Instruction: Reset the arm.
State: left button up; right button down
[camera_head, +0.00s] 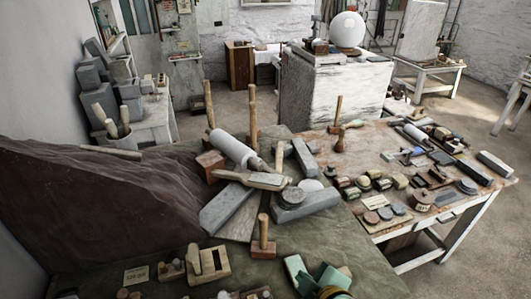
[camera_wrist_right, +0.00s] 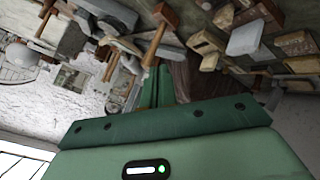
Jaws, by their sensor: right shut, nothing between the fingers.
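My right gripper (camera_head: 318,277) shows at the bottom edge of the head view as pale and dark green parts near a yellow ring. The view there is tilted, with mallets and blocks beyond the fingertips. I cannot tell how far the fingers are from them. My left gripper is not in view.
A wooden mallet (camera_head: 263,240) stands upright close left of my right gripper. Grey stone blocks (camera_head: 229,205) and a white cylinder (camera_head: 232,148) pile up behind. A tool-covered table (camera_head: 378,143) is at right. A plaster sphere (camera_head: 347,30) rests on a block at the back.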

jog(key=s+d+m+g+h, duration=0.1)
jog(key=s+d+m+h, duration=0.3)
jog(key=d, duration=0.7)
jog(key=s+d+m+g+h, duration=0.1)
jog(key=s+d+h, duration=0.4)
jog(key=d, duration=0.5)
jog(key=s+a+f+g+y+b, duration=0.2)
jog(key=f+b, duration=0.3)
jog(key=f, duration=1.3)
jog(key=s+a+f+g+y+b, duration=0.15)
jog(key=f+b, duration=0.35)
jog(key=f, duration=1.2)
jog(key=s+f+m+g+y+b, duration=0.2)
jog(key=s+f+b, duration=0.6)
jog(key=s+f, duration=1.3)
notch_tip(320, 180, down, 4)
jog(key=shift+s+a+f+m+g, duration=0.15)
jog(key=shift+a+m+g, duration=0.25)
jog(key=shift+m, duration=0.6)
jog(key=shift+d, duration=0.1)
